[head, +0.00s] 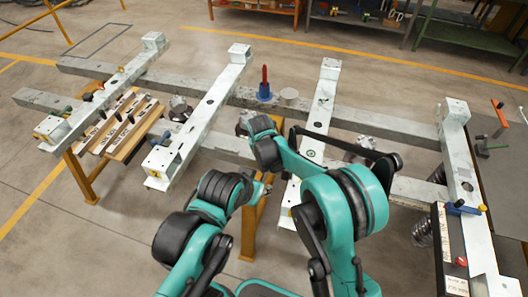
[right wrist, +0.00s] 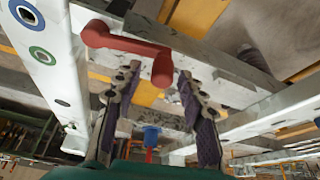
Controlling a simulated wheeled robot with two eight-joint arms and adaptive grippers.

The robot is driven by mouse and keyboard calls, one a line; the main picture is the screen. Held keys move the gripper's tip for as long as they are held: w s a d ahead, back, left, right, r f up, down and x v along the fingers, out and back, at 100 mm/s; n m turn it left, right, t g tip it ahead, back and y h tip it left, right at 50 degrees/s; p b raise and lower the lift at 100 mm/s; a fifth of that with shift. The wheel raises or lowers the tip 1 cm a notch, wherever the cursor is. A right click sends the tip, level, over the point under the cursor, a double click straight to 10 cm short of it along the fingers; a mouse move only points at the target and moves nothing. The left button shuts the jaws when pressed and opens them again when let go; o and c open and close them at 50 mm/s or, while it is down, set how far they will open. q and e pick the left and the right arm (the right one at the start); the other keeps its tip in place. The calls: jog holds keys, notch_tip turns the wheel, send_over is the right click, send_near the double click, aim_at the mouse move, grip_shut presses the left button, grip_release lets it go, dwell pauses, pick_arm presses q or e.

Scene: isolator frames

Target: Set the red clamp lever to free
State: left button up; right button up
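The red clamp lever (right wrist: 128,42) shows large in the right wrist view, near a white beam (right wrist: 48,60). It has a round hub at the left and a bent-over free end. My right gripper (right wrist: 158,74) is open, with one finger to each side of the lever's free end. The right wrist view does not show whether either finger touches it. In the head view my right arm hides the lever and this gripper. My left arm comes in at the lower left of the head view, and its gripper cannot be made out clearly.
White cross beams (head: 208,105) lie over the rails. A wooden rack (head: 120,125) is at left. A panel with a red knob (head: 461,261) is at right.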

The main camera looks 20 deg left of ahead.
jog(key=v, duration=1.2)
dwell(0.3)
